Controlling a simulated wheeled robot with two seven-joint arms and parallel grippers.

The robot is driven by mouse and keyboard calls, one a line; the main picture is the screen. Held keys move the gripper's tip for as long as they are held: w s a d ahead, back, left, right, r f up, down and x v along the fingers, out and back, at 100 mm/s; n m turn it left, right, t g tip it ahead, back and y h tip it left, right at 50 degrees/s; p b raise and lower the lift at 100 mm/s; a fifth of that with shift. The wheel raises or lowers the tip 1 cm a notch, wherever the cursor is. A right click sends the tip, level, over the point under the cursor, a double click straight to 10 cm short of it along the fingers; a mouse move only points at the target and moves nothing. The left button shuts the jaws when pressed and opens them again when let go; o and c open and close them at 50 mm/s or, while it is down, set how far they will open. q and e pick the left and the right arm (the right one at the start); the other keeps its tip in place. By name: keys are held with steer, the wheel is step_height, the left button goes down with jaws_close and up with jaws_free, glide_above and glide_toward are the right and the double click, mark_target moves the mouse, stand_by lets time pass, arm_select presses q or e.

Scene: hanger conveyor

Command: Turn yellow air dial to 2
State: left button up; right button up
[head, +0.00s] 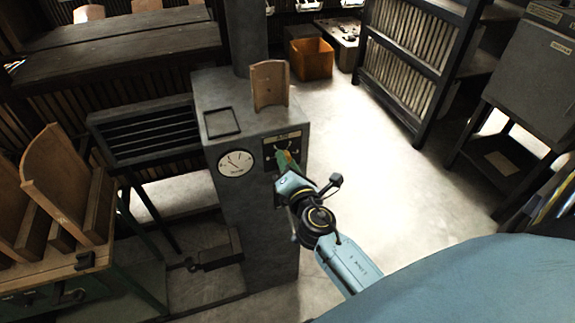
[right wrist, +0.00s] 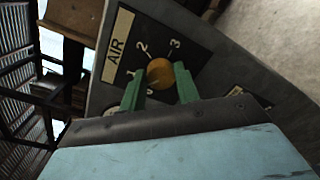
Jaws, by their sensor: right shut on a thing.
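The yellow air dial (right wrist: 160,71) sits on a dark panel on the grey cabinet, with an AIR label (right wrist: 117,45) beside it. The marks 0, 1, 2 and 3 curve around the dial; I cannot tell clearly where its pointer stands. My right gripper (right wrist: 158,88) has its green fingers on either side of the dial and is shut on it. In the head view the right gripper (head: 288,165) reaches the cabinet's front and mostly hides the dial. My left gripper is not in view.
A round white gauge (head: 236,163) is left of the panel on the grey cabinet (head: 225,95). A curved brown piece (head: 269,84) stands on top. A workbench with wooden boards (head: 57,178) is at the left. Open floor (head: 345,130) lies to the right.

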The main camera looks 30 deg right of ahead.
steer(key=shift+d+f+m+y+p, duration=0.1)
steer(key=shift+m+y+p, duration=0.15)
steer(key=shift+m, duration=3.5)
steer(key=shift+f+m+y+p, duration=0.1)
steer(key=shift+m+y, duration=0.25)
steer(key=shift+m, duration=3.4)
steer(key=o, duration=1)
steer(key=shift+s, duration=0.1)
